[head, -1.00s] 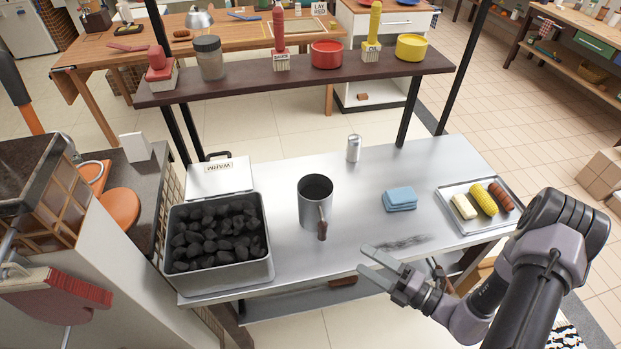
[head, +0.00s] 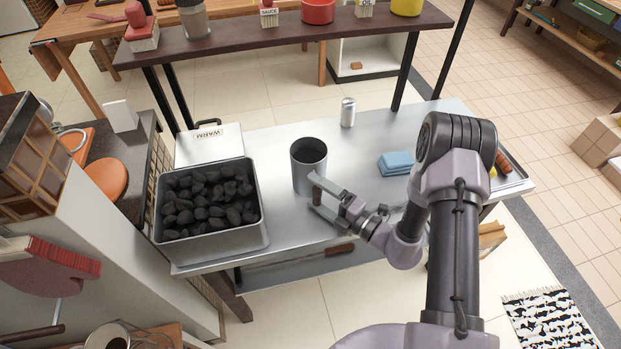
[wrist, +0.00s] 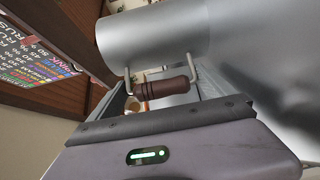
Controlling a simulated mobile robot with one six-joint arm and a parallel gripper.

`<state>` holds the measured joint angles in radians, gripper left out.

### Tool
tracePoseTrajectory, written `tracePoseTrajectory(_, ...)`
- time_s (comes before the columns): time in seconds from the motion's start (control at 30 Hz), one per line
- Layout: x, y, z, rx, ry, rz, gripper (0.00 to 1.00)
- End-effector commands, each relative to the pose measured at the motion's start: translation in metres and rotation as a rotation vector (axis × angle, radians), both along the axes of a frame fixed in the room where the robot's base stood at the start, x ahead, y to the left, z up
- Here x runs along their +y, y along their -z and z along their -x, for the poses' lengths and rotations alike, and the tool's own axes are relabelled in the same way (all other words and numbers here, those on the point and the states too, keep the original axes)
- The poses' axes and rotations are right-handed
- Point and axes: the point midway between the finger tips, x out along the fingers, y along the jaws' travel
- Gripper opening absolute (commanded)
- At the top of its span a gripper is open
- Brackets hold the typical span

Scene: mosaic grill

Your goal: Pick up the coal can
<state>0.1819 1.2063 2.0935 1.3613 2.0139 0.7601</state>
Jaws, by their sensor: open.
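The coal can (head: 303,172) is a grey metal cylinder with an open top, standing upright on the metal table. Its brown handle sits on the side facing me. In the wrist view the can (wrist: 150,40) fills the top, with the brown handle (wrist: 165,87) on two metal brackets. My gripper (head: 319,203) is open, with its fingertips right at the handle side of the can. In the wrist view the handle appears between the fingers. I cannot tell whether they touch it. The handle is mostly hidden by the gripper in the head view.
A dark shelf (head: 285,35) spans the back above the table.

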Motion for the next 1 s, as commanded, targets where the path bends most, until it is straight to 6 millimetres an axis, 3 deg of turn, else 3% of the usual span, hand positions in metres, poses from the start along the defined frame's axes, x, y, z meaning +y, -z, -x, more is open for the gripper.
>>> tracePoseTrajectory(0.1, 0.0144, 0.0025, -0.01, -0.001, -0.003, 0.001, 0.94)
tracePoseTrajectory(0.33, 0.0163, 0.0006, -0.0127, 0.001, 0.001, 0.001, 0.94)
tracePoseTrajectory(0.8, 0.0161, 0.0008, -0.0123, 0.001, 0.0, 0.001, 0.03)
tracePoseTrajectory(1.0, 0.016, 0.0004, -0.0126, -0.001, 0.001, 0.001, 0.0)
